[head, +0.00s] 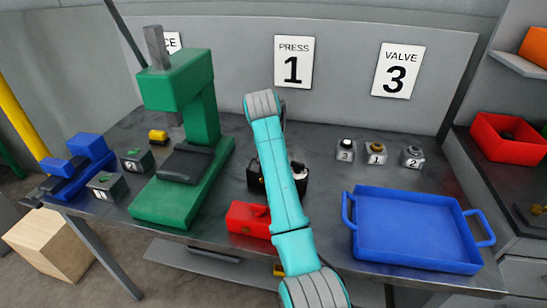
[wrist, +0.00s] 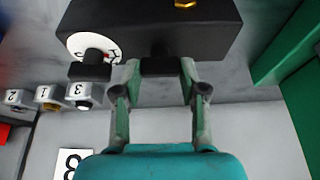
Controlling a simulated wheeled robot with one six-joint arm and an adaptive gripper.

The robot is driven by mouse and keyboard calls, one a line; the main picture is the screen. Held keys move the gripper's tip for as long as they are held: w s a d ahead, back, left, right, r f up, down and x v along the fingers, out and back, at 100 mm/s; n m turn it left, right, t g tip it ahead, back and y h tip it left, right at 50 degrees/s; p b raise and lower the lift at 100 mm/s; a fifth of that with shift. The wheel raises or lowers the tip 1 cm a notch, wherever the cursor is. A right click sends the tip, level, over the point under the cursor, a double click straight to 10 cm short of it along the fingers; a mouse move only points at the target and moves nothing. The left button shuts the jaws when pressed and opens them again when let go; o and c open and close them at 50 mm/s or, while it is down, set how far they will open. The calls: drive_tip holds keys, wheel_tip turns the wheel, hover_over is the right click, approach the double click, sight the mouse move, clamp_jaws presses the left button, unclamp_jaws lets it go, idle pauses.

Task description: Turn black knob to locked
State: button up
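A black box (wrist: 215,30) fills the top of the wrist view. A black knob (wrist: 90,70) with a bar-like grip stands out from a white dial (wrist: 82,45) with a red mark on the box's face. My gripper (wrist: 160,72) is at the box with its two fingers apart. A dark block (wrist: 160,66) shows between the fingertips, right of the dial; I cannot tell whether the fingers touch it. The dial knob lies just left of the left finger. In the head view the box (head: 299,180) is partly hidden behind my arm, and the gripper is hidden.
A green press (head: 190,120) stands left of the box. A red block (head: 247,219) lies in front. Numbered grey units (head: 375,152) and a blue tray (head: 410,228) are on the right. Signs hang on the wall behind.

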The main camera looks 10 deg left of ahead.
drive_tip(key=o, duration=0.3)
drive_tip(key=shift+o, duration=0.2)
drive_tip(key=shift+r, duration=0.1)
drive_tip(key=v, duration=0.7)
drive_tip(key=shift+r, duration=0.15)
drive_tip(key=shift+s, duration=0.15)
